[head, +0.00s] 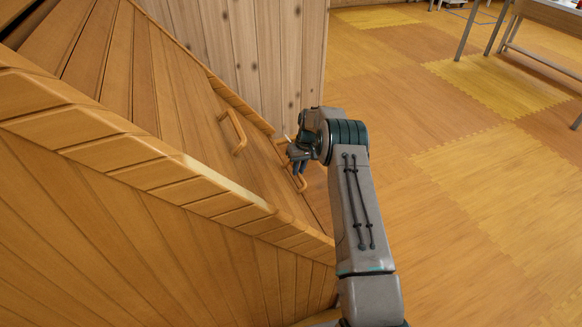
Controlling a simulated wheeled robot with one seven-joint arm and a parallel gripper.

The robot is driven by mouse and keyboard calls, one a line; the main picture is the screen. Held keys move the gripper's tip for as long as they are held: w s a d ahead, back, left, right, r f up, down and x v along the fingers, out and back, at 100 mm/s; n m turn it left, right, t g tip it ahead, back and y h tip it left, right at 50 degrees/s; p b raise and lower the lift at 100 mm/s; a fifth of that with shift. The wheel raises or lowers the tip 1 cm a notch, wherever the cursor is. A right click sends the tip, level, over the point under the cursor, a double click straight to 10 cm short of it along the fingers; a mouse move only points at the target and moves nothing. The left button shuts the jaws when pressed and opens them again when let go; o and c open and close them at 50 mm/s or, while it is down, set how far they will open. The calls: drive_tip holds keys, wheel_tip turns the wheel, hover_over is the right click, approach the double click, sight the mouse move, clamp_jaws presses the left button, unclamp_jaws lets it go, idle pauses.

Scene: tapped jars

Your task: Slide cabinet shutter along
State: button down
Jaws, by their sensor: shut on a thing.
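The wooden cabinet (180,190) fills the left of the head view, its slatted front and top edge seen at a slant. A cabinet shutter (188,118) of plank wood carries an upright wooden handle (235,132). A second handle (300,181) sits lower right on the front. My gripper (297,165) is at this second handle, its fingers shut on it. The wrist partly hides the handle's upper end. I cannot clearly tell where one shutter ends and the other begins.
A plank wall (255,55) stands behind the cabinet. A table (550,15) with metal legs is at the far upper right. The tiled wooden floor (470,190) to the right of my arm is clear.

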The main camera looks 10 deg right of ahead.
drive_tip(key=shift+d+f, duration=0.25)
drive_tip(key=shift+f, duration=0.15)
drive_tip(key=c, duration=1.4)
unclamp_jaws()
drive_tip(key=shift+d+f, duration=0.1)
drive_tip(key=shift+d, duration=0.1)
wheel_tip(320, 180, up, 14)
drive_tip(key=d+p, duration=0.2)
drive_tip(key=shift+w+d, duration=0.15)
drive_tip(key=shift+w, duration=0.15)
drive_tip(key=shift+f, duration=0.15)
